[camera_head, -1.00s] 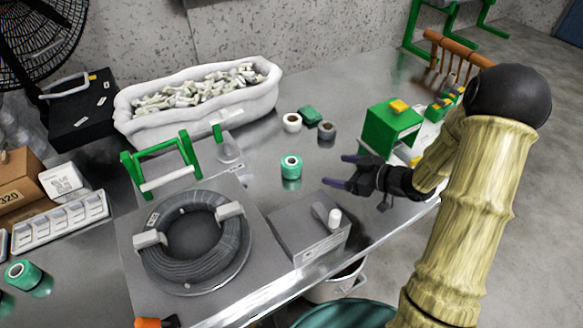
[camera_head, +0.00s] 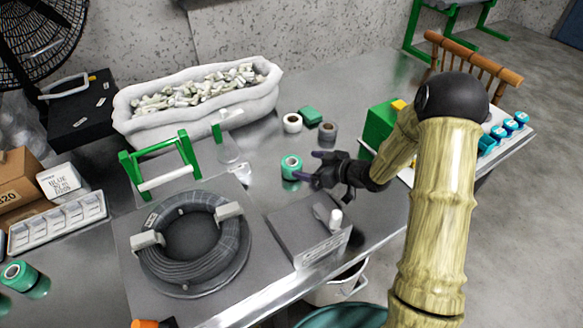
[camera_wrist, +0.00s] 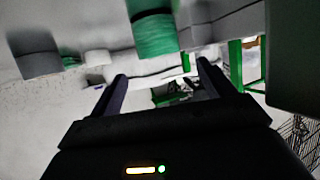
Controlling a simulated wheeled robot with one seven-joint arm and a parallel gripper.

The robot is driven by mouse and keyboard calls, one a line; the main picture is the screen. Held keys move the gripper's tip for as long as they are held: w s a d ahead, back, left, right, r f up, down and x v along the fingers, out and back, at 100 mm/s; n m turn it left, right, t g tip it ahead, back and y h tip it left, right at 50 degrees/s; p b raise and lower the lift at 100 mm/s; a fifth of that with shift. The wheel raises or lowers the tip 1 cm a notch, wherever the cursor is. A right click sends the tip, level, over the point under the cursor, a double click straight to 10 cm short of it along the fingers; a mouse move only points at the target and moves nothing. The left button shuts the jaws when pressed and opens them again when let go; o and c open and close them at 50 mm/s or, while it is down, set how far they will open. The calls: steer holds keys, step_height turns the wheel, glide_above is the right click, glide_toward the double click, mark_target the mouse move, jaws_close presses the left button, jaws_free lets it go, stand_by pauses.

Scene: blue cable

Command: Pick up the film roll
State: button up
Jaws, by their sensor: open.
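A green film roll (camera_head: 291,166) stands upright on the metal table in the head view. It also shows, blurred, near the top middle of the wrist view (camera_wrist: 154,35). My gripper (camera_head: 308,167) is open, just to the right of this roll, with its fingers pointing left toward it. In the wrist view my gripper's two fingers (camera_wrist: 162,85) are spread, with the roll beyond the tips. I see no contact, and the exact gap is unclear.
A white roll (camera_head: 292,123), a grey roll (camera_head: 327,131) and a green block (camera_head: 310,116) stand behind. A grey box (camera_head: 305,230) and a cable coil (camera_head: 193,240) lie in front. A white bin (camera_head: 200,112) of small parts is at the back left.

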mark_target(288, 161)
steer(key=x, duration=0.5)
steer(key=shift+w+a+f, duration=0.15)
steer(key=shift+w+a, duration=0.05)
steer(key=shift+a, duration=0.1)
steer(key=c, duration=1.2)
steer(key=shift+o, duration=0.2)
step_height(288, 161, up, 10)
steer(key=p, duration=0.1)
